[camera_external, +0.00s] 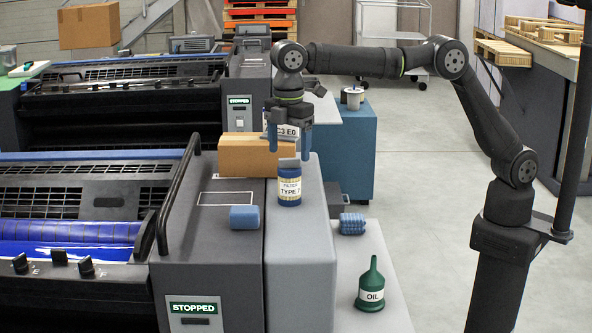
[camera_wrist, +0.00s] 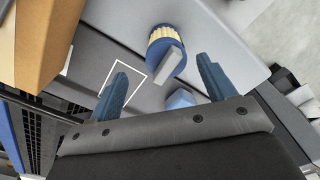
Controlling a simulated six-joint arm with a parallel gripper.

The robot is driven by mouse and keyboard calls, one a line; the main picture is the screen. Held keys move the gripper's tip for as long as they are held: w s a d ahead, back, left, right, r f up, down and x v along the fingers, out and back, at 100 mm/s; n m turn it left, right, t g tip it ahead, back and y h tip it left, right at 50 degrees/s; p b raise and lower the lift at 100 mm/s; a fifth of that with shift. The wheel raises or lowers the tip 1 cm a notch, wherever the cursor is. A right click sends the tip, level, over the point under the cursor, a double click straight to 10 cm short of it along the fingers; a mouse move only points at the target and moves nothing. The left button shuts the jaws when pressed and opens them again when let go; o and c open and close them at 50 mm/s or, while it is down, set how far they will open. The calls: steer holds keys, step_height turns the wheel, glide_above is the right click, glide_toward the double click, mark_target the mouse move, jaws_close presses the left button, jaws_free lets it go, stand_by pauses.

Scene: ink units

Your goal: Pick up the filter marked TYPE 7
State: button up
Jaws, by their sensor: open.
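The filter marked TYPE 7 (camera_external: 289,188) is a blue canister with a cream label and a grey fin on top. It stands upright on the light grey cover of the near ink unit. In the wrist view the filter (camera_wrist: 160,36) shows its pale fluted side, blue top and grey fin, just beyond the fingertips. My gripper (camera_external: 287,150) points down above the filter, with its blue fingers apart and empty. In the wrist view my gripper (camera_wrist: 161,66) has one finger on each side of the picture, and the fin lies between their lines.
A cardboard box (camera_external: 245,157) stands close behind and left of the filter. A blue cylinder (camera_external: 243,217) lies on the dark cover to its left. A blue ribbed piece (camera_external: 352,224) and a green OIL can (camera_external: 371,286) stand lower right. A white outlined rectangle (camera_external: 226,199) is bare.

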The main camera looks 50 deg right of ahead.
mark_target(289, 167)
step_height(289, 167, down, 2)
steer(key=shift+f, duration=0.25)
steer(key=f, duration=0.5)
steer(key=shift+s+a+f, duration=0.1)
steer(key=shift+s+a, duration=0.25)
steer(key=shift+s, duration=0.05)
steer(key=c, duration=1.1)
